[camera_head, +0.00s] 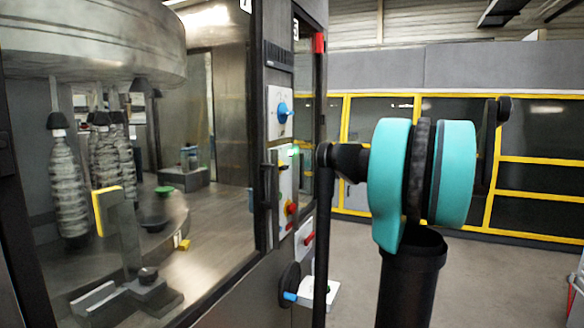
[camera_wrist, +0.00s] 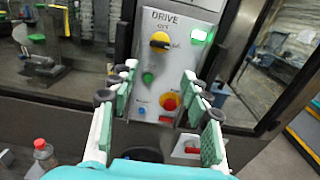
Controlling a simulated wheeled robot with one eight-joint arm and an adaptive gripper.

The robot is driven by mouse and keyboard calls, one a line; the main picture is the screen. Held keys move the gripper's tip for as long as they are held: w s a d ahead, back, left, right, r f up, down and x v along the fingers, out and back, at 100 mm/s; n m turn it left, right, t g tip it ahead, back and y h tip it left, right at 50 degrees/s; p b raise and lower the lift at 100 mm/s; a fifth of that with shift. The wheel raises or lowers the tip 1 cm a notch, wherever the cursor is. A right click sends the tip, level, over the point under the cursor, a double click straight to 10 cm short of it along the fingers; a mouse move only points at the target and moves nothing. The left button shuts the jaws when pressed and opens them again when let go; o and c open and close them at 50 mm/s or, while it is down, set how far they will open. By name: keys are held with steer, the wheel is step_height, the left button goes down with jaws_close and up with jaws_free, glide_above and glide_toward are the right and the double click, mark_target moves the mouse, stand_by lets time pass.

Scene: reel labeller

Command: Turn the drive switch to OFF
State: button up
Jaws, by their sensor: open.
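The drive switch (camera_wrist: 160,42) is a round yellow and black knob under the words DRIVE and OFF, high on a light grey panel (camera_wrist: 181,62) in the wrist view. Its pointer seems to lie across rather than up at OFF, but is too small to be sure. My gripper (camera_wrist: 160,73) is open and empty, its green-padded fingers spread to either side of the panel's lower part. The switch shows above and between the fingertips, apparently apart from them. In the head view my teal arm stands right of the panel (camera_head: 285,180); the gripper is not clearly visible there.
Below the switch are a green button (camera_wrist: 147,77), a blue button (camera_wrist: 141,111) and a red stop button on yellow (camera_wrist: 169,103). A green lamp (camera_wrist: 198,35) glows right of the switch. A red handle (camera_wrist: 191,150) sits lower. Glass doors flank the panel.

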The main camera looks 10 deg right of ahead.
mark_target(287, 167)
steer(key=x, duration=1.7)
steer(key=shift+w+a, duration=0.1)
steer(key=c, duration=0.9)
